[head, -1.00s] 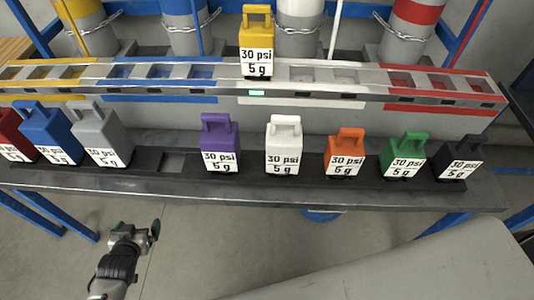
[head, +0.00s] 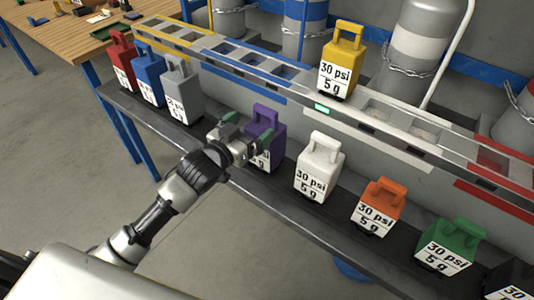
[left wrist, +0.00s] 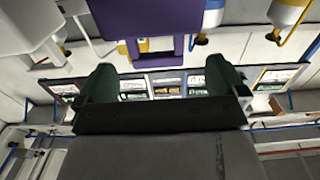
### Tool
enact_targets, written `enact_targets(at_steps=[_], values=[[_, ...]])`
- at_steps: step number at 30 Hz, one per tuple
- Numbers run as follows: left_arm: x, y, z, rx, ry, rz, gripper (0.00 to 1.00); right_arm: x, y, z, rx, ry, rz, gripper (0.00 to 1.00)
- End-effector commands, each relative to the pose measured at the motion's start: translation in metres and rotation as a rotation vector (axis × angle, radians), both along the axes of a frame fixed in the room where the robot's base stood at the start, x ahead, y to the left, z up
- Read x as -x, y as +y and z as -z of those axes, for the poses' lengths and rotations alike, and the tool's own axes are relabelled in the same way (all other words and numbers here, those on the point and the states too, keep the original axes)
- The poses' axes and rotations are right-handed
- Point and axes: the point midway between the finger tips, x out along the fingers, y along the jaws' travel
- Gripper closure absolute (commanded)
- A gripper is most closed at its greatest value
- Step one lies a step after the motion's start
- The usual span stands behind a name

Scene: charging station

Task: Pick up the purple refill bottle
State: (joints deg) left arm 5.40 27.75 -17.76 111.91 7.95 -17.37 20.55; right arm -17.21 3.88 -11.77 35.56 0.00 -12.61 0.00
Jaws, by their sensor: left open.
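The purple refill bottle (head: 267,123) stands upright on the dark front shelf, between the grey and white bottles. My left gripper (head: 247,135) is in front of it and hides part of its body and label. The gripper is open, with green pads on its fingers. In the left wrist view, which looks upside down, the purple bottle (left wrist: 160,15) comes in from the top with its handle pointing down. The handle is near the gap between the open fingers (left wrist: 163,82). I cannot tell whether they touch it. My right gripper is not in view.
White (head: 319,165), orange (head: 379,205) and green (head: 451,245) bottles stand to the right on the shelf. Grey (head: 182,88), blue (head: 149,80) and red (head: 121,60) ones stand left. A yellow bottle (head: 341,62) stands on the slotted rail behind.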

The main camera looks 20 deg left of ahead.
Motion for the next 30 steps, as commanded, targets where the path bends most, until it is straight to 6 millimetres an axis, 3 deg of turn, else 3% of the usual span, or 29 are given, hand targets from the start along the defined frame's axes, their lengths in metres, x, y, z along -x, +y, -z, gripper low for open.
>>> enact_targets(at_steps=[15, 23, 30], values=[[-0.052, -0.022, 0.003, -0.001, 0.001, 0.000, 0.00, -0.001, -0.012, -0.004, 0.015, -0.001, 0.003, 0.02], [-0.054, -0.023, 0.003, -0.001, 0.001, 0.000, 0.00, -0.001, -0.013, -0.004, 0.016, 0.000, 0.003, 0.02], [-0.054, -0.023, 0.003, -0.001, 0.001, 0.000, 0.37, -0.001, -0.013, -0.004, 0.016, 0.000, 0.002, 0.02]])
